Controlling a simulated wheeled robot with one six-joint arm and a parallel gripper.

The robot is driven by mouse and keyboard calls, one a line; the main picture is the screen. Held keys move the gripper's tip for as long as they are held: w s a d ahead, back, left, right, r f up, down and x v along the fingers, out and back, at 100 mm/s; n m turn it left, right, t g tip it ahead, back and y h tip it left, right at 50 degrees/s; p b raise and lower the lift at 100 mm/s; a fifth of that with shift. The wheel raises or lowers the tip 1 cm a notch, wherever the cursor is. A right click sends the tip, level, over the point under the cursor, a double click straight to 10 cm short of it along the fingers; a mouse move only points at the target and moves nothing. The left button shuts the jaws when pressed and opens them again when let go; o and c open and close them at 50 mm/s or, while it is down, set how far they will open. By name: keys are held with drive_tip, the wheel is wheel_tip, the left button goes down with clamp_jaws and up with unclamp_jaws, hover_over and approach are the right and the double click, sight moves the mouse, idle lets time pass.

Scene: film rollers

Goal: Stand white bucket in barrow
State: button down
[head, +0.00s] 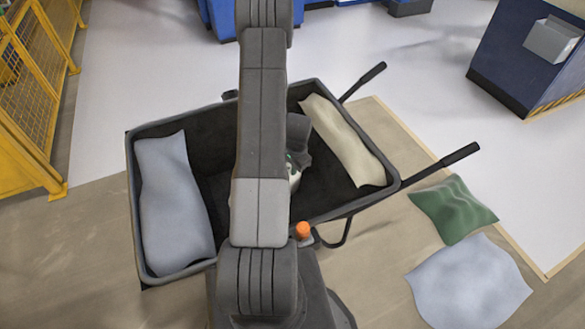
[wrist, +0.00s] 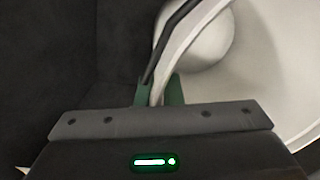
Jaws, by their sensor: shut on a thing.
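The barrow (head: 330,178) is a dark open tub with two handles pointing to the right. My gripper is over or inside the tub, mostly hidden behind my arm in the head view. In the wrist view my gripper (wrist: 159,92) is shut on the wall of the white bucket (wrist: 275,60), near its rim, with a dark strip like a handle beside it. The bucket's pale inside fills the right of that view, and dark surface lies to the left. In the head view only a small pale piece shows beside my arm. I cannot tell if the bucket touches the barrow floor.
A grey-blue cloth-like sack (head: 173,200) lies in the barrow's left end and a cream one (head: 342,138) at its right end. A green cushion (head: 452,208) and a pale sack (head: 470,285) lie on the floor. Yellow fencing (head: 35,90) stands left.

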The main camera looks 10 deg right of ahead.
drive_tip(key=shift+f, duration=0.1)
drive_tip(key=c, duration=1.6)
unclamp_jaws()
drive_tip(key=r, duration=0.4)
drive_tip(key=s+r, duration=0.1)
drive_tip(key=r, duration=0.3)
drive_tip(key=r+p, duration=0.1)
drive_tip(key=r, duration=0.3)
drive_tip(key=shift+s+d+r, duration=0.1)
drive_tip(key=shift+s+d, duration=0.1)
drive_tip(key=shift+d, duration=0.15)
